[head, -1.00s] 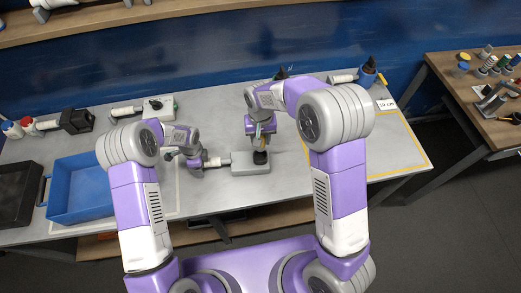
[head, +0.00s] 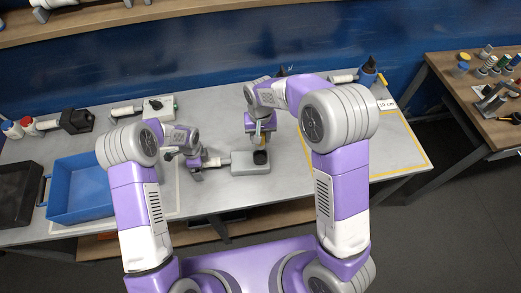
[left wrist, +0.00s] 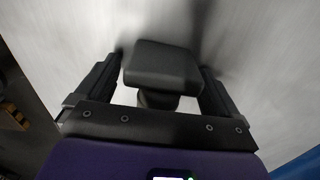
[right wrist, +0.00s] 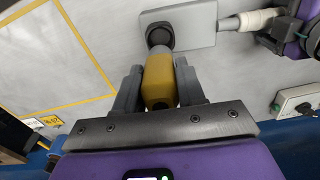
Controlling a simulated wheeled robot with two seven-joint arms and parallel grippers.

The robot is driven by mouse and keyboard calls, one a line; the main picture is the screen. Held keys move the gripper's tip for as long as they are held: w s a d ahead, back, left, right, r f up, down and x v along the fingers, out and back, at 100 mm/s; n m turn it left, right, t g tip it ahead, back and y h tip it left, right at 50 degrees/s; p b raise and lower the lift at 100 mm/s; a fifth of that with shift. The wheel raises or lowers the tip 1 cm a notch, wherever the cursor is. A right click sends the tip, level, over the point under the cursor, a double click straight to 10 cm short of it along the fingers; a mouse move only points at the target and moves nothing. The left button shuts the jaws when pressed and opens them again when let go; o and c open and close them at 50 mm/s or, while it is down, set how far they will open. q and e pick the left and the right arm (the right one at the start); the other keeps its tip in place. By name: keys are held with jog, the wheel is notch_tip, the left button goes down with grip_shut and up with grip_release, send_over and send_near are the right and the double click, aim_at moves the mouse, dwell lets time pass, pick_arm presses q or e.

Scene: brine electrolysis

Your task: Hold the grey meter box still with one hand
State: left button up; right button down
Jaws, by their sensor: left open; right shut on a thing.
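The grey meter box (head: 250,162) lies on the grey table in front of me, with a round black part on top. A light handle sticks out from its left side in the head view. The box also shows in the right wrist view (right wrist: 200,20). My left gripper (head: 203,163) is at the end of that handle. In the left wrist view its open fingers (left wrist: 162,72) stand either side of a dark grey block (left wrist: 162,68). My right gripper (head: 261,142) is shut on a yellow piece (right wrist: 158,82) just by the box's black part; contact is unclear.
A blue tray (head: 76,216) and a black tray (head: 15,195) stand at the left. A white box with a handle (head: 158,108) and a black device (head: 76,121) lie behind. A yellow-taped area (head: 402,170) at the right is largely clear.

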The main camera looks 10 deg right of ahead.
pick_arm(q)
notch_tip(320, 180, up, 12)
jog(key=shift+r, duration=0.1)
dwell(0.4)
dwell(0.4)
